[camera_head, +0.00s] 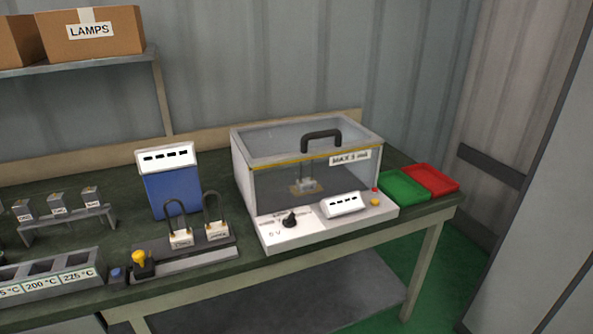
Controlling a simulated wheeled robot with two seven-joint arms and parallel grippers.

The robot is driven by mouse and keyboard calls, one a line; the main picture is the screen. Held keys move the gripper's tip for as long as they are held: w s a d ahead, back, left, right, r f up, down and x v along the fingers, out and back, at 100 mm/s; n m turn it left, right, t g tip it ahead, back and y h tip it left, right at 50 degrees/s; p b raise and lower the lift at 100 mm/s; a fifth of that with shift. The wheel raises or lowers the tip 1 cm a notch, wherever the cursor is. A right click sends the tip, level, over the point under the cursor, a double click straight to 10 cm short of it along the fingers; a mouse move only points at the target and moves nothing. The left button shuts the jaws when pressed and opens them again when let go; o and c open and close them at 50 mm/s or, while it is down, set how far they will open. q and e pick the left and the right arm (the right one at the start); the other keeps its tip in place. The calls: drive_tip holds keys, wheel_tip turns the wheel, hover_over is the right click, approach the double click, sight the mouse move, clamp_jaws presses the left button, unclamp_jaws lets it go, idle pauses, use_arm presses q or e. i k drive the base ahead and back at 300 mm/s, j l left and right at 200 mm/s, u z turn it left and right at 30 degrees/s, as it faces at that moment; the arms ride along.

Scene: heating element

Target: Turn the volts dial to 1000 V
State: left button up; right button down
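The volts dial is a black knob (290,219) on the white front panel (330,228) of a clear-lidded test box (305,160). A "0 V" mark shows at its lower left. The other marks around it are too small to read, and I cannot tell exactly where its pointer stands. A small white display (342,204) with dark dashes sits to the right of the dial. Neither of my grippers is in view.
A blue meter (172,188) and two black-handled blocks (181,236) stand left of the box. A yellow knob (139,258) is near the table's front edge. Green (403,186) and red (431,178) trays lie to the right. Space before the panel is clear.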

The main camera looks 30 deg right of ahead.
sight(290, 221)
drive_tip(key=z, duration=1.1)
drive_tip(key=j+u, duration=0.3)
drive_tip(key=i+j, duration=0.05)
